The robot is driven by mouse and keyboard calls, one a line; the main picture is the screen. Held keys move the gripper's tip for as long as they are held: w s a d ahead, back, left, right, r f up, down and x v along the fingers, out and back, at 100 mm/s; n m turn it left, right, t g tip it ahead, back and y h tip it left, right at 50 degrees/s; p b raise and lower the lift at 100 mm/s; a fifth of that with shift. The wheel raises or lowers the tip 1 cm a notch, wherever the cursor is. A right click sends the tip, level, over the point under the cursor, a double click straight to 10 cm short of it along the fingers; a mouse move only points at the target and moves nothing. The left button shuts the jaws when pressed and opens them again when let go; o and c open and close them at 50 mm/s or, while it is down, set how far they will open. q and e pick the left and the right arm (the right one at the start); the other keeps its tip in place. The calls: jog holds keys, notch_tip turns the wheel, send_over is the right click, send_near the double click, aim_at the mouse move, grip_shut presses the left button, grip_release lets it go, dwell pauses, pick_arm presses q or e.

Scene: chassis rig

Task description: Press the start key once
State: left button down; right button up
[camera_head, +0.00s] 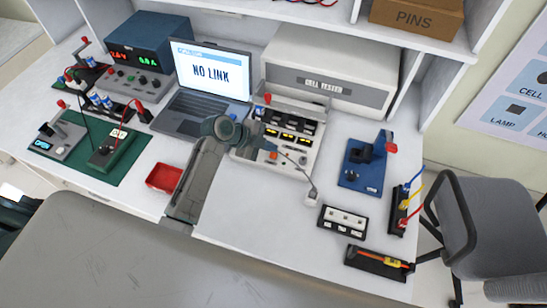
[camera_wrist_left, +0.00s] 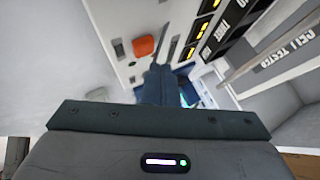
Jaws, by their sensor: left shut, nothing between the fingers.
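The cell tester panel (camera_head: 279,140) stands in the middle of the table, with black modules and yellow lit displays. An orange key (camera_head: 273,155) sits on its near part and also shows in the left wrist view (camera_wrist_left: 143,47); no start label is readable on it. My left gripper (camera_head: 268,134) reaches over the panel from the left, close to the orange key. In the left wrist view its fingers (camera_wrist_left: 165,68) are shut and empty, to the right of the key. I cannot tell their height above the panel or any contact. My right gripper is not in view.
The white CELL TESTER box (camera_head: 325,81) is behind the panel. A red tray (camera_head: 164,177) lies left of my arm. A blue fixture (camera_head: 362,170) stands to the right, with free table between it and the panel.

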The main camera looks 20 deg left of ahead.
pick_arm(q)
jog(key=shift+f, duration=0.1)
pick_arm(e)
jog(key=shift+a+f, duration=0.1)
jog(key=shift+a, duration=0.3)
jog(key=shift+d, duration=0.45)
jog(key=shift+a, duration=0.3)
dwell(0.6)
pick_arm(q)
jog(key=shift+f+b, duration=0.4)
jog(key=shift+f, duration=0.05)
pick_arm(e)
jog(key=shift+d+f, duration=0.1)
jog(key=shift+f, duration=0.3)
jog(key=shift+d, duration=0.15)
